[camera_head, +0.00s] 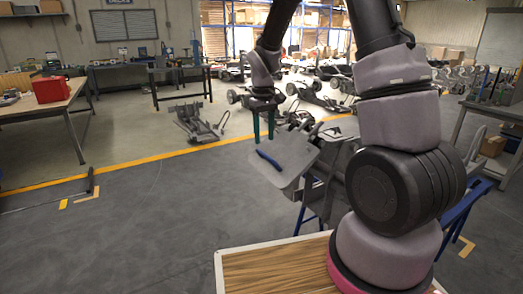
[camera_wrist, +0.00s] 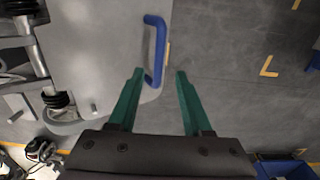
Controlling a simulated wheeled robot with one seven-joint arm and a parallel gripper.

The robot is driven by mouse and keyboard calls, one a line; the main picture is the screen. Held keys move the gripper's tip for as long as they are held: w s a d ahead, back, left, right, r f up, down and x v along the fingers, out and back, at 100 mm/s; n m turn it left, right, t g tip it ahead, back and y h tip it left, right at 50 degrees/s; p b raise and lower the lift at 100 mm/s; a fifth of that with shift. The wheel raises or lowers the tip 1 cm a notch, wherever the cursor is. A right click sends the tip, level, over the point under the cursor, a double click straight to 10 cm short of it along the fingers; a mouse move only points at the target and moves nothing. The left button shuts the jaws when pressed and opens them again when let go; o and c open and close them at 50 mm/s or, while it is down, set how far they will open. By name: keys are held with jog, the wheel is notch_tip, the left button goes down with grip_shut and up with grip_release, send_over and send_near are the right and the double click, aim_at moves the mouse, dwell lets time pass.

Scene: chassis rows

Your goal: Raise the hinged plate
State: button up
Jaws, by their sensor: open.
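The hinged plate (camera_head: 293,153) is a flat grey panel on a chassis stand, tilted in the head view. A blue bar handle (camera_head: 268,161) is fixed near its left edge. In the wrist view the plate (camera_wrist: 100,45) fills the upper left, with the blue handle (camera_wrist: 161,42) along its right edge. My gripper (camera_head: 263,142) has green fingers pointing down, just above the handle in the head view. In the wrist view my gripper (camera_wrist: 160,73) is open and empty, and the handle's near end appears between the fingertips. The height gap to the handle is unclear. The hinge cannot be made out.
Chassis parts (camera_wrist: 38,55) lie left of the plate in the wrist view. Blue stand legs (camera_head: 313,207) stand under the chassis. A table with a red bin (camera_head: 50,89) is at the far left. Open grey floor (camera_head: 150,215) lies left of the plate.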

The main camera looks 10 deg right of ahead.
aim_at(265, 154)
jog(key=f, duration=0.5)
jog(key=shift+d+f, duration=0.2)
jog(key=shift+f, duration=0.15)
grip_shut()
dwell(1.1)
